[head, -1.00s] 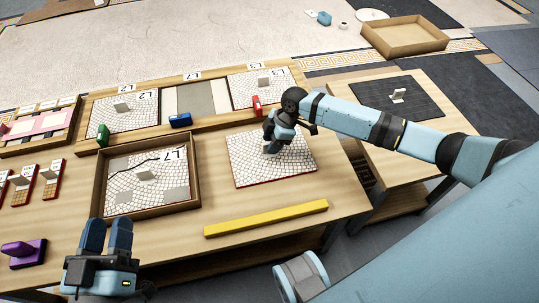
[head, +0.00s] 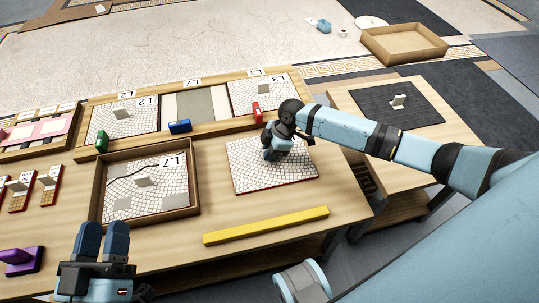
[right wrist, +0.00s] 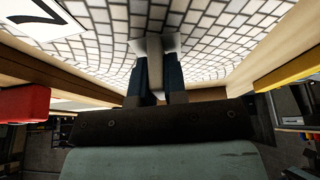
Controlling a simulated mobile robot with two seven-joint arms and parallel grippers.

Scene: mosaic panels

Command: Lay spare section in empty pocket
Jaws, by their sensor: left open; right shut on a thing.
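The spare section, a white mosaic tile panel (head: 292,174) with reddish edges, lies flat at the middle of the bench; any small gap under it cannot be told. My right gripper (head: 271,154) is above it, shut on its upright tab; the right wrist view shows both fingers around the pale tab (right wrist: 155,46) and a label with a 7 (right wrist: 42,18). The empty pocket (head: 196,104) is a bare grey bay in the back rack, between sections L2 (head: 136,121) and L3 (head: 246,92). My left gripper (head: 103,240) is open and empty at the front left.
A wooden tray (head: 197,188) holds a cracked section marked L7 (head: 120,187). A yellow bar (head: 266,225) lies in front of the spare section.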

